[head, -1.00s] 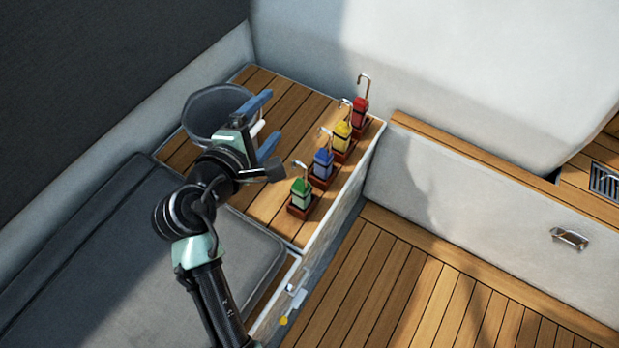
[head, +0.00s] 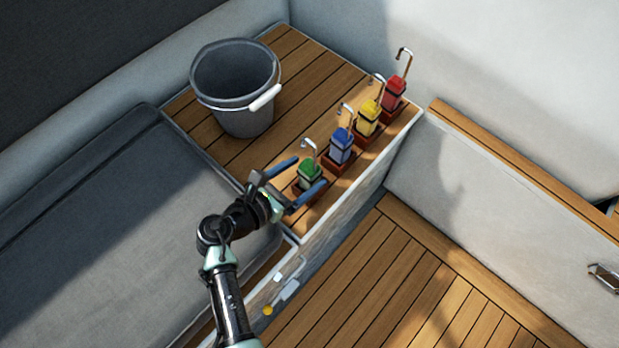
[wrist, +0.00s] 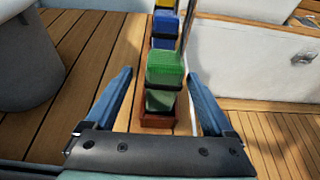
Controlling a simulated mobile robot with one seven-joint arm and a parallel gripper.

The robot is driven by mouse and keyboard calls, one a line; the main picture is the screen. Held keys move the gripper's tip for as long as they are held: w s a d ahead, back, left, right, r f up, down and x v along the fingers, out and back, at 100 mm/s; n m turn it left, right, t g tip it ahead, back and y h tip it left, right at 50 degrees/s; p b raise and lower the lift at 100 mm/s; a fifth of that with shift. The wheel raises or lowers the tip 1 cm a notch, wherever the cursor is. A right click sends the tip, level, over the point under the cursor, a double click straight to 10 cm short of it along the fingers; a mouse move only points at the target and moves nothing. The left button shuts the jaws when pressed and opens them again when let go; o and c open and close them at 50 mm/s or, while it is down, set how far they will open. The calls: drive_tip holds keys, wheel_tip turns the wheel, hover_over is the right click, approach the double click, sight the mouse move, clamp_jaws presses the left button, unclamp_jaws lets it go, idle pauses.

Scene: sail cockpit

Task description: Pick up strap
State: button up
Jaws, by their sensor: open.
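Several strap bundles with metal hooks stand upright in small red-brown holders along the edge of the wooden bench top. The green strap (head: 309,174) is nearest, followed by the blue strap (head: 341,148), the yellow strap (head: 367,119) and the red strap (head: 393,92). My gripper (head: 311,170) is open and low over the bench, with its blue fingers on either side of the green strap. In the wrist view the green strap (wrist: 164,75) stands between the spread fingers, with a gap visible on both sides. Its holder (wrist: 157,123) is also between them.
A grey bucket (head: 242,121) with a white handle grip stands on the bench, behind and left of the straps. A grey cushion (head: 130,210) lies to the left. The wooden floor (head: 400,285) drops below the bench's right edge and is clear.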

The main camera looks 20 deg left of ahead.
sight(319, 166)
drive_tip(key=b+x, duration=0.1)
drive_tip(key=x, duration=0.4)
drive_tip(key=shift+d, duration=0.25)
clamp_jaws()
drive_tip(key=shift+r, duration=0.1)
